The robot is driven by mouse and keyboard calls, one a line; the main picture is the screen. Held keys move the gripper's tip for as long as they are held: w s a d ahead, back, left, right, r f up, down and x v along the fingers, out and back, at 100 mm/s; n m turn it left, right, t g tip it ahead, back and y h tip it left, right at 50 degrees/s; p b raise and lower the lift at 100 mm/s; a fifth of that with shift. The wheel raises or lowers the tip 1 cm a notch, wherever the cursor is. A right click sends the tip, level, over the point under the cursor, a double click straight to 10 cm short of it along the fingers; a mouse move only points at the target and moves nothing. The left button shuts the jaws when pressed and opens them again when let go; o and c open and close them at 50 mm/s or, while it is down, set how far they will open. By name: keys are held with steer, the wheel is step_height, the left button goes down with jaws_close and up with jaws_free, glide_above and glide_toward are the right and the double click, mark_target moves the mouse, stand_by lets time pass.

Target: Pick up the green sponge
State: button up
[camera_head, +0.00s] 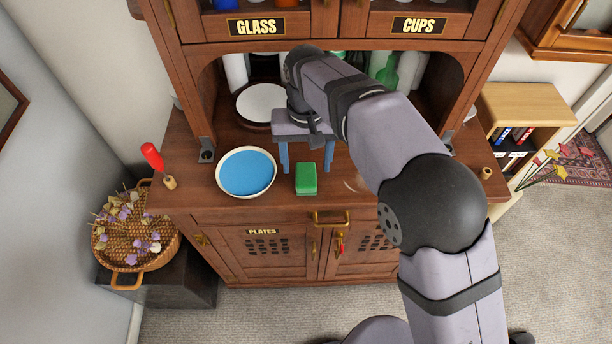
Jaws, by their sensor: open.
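The green sponge (306,179) lies on the wooden counter of the cabinet, near its front edge. My gripper (307,168) has two blue fingers pointing down, spread apart. It is just behind the sponge in the picture, with the sponge roughly between and in front of the fingertips. I cannot tell its exact height above the counter.
A blue-centred bowl (246,173) stands close left of the sponge. A white plate (262,103) and green bottles (387,70) are behind my arm. A red-handled tool (153,157) stands at the counter's left end. The cabinet's upper shelf (290,24) overhangs the back.

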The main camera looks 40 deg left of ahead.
mark_target(306, 176)
steer(key=shift+a+f+p, duration=0.1)
steer(key=shift+f+p, duration=1.35)
steer(key=shift+f, duration=1.75)
steer(key=shift+c, duration=0.6)
steer(key=c, duration=1)
